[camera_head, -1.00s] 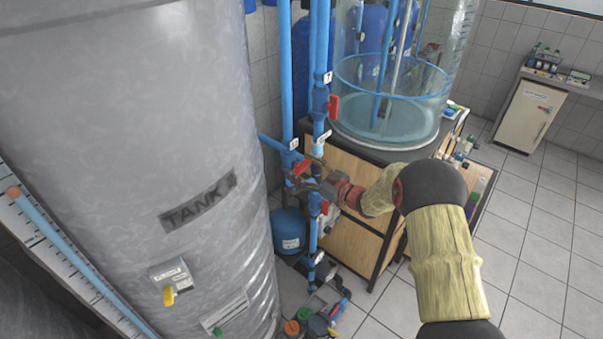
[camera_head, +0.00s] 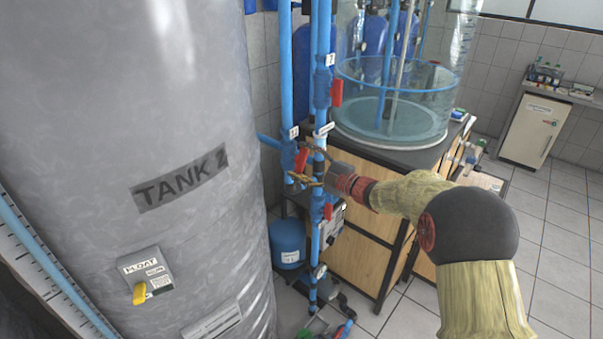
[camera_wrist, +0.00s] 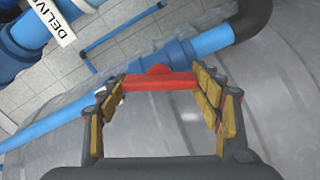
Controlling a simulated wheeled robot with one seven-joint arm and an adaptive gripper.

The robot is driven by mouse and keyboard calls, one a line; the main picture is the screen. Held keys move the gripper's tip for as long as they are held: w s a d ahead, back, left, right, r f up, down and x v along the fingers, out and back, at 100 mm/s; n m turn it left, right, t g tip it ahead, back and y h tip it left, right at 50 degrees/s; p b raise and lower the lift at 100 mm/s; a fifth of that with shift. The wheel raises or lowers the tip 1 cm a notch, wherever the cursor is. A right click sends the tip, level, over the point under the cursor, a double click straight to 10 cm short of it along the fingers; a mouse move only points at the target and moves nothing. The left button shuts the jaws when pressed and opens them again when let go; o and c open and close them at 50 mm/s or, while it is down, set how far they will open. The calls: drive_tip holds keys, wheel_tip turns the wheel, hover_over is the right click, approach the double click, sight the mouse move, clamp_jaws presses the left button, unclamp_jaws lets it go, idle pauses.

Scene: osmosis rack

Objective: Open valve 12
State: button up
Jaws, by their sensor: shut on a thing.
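A red valve handle (camera_head: 301,160) sits on the blue vertical pipes between the tank and the wooden cabinet. In the wrist view the red handle (camera_wrist: 160,81) spans the space between my yellow-padded fingers, in front of a blue pipe. My gripper (camera_head: 309,165) reaches it from the right and is shut on it; the gripper also shows in the wrist view (camera_wrist: 163,100). The small white tag (camera_head: 293,132) near this handle is too small to read surely, so I cannot confirm the number 12.
A grey tank (camera_head: 120,80) marked TANK 2 fills the left. Another red handle (camera_head: 336,92) is above, and one (camera_head: 328,211) is below. A clear cylindrical tank (camera_head: 395,110) stands on the cabinet (camera_head: 365,220). Tiled floor (camera_head: 560,240) is free at right.

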drive_tip(key=n+b, duration=0.1)
drive_tip(key=b, duration=0.1)
drive_tip(key=n+b, duration=0.3)
drive_tip(key=b, duration=0.1)
drive_tip(key=shift+f+n, duration=0.25)
drive_tip(key=shift+n, duration=0.15)
drive_tip(key=o, duration=1.2)
drive_tip(key=shift+r, duration=0.1)
drive_tip(key=v, duration=1.2)
drive_tip(key=shift+s, duration=0.1)
